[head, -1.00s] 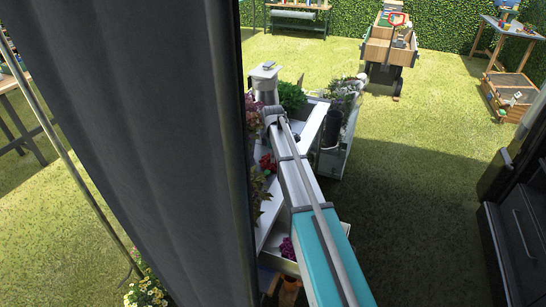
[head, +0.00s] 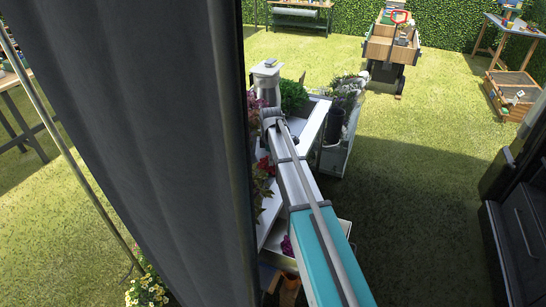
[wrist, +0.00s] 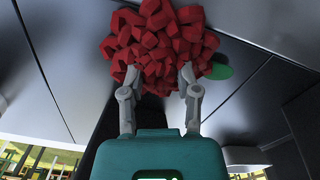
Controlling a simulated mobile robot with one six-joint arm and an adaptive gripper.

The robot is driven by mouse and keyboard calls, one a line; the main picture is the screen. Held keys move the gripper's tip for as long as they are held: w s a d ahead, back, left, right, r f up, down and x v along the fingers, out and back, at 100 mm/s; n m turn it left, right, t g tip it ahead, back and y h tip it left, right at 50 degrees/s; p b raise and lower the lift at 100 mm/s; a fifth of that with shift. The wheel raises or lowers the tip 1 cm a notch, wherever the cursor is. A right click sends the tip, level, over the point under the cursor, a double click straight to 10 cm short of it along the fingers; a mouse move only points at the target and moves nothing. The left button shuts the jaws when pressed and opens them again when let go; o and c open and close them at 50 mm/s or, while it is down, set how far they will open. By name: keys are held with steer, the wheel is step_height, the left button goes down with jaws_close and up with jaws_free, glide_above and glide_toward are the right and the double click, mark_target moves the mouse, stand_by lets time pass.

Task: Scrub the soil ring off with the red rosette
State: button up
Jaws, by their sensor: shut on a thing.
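The red rosette (wrist: 158,50), a clump of faceted red petals, fills the top middle of the wrist view. My gripper (wrist: 158,80) is shut on it, with one grey finger at each side of its near edge. A green leaf-like piece (wrist: 219,72) shows at the rosette's right. Behind it are smooth grey surfaces, and I cannot tell whether the rosette touches them. The soil ring is not visible in either view.
A light-coloured stand (head: 312,122) with green plants (head: 293,96) is beside my arm. Red flowers (head: 265,166) sit left of my arm. A dark curtain (head: 130,140) blocks much of the left. A wooden cart (head: 392,45) stands farther back. Grass (head: 420,150) is open to the right.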

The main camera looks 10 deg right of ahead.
mark_target(266, 174)
steer(key=shift+s+a, duration=0.3)
steer(key=shift+s, duration=0.1)
steer(key=shift+s, duration=0.1)
steer(key=shift+s+a+f, duration=0.1)
steer(key=shift+s+a, duration=0.5)
steer(key=shift+s, duration=0.2)
steer(key=shift+s+a+f, duration=0.1)
steer(key=shift+s+a, duration=0.5)
steer(key=shift+s, duration=0.2)
steer(key=shift+r, duration=0.15)
steer(key=shift+w, duration=0.1)
steer(key=shift+w+d, duration=0.65)
steer(key=shift+w, duration=0.15)
steer(key=shift+w+d, duration=0.6)
steer(key=shift+w, duration=0.2)
steer(key=shift+w+d, duration=0.6)
steer(key=shift+w, duration=0.3)
steer(key=shift+w+d, duration=0.6)
steer(key=shift+w, duration=0.25)
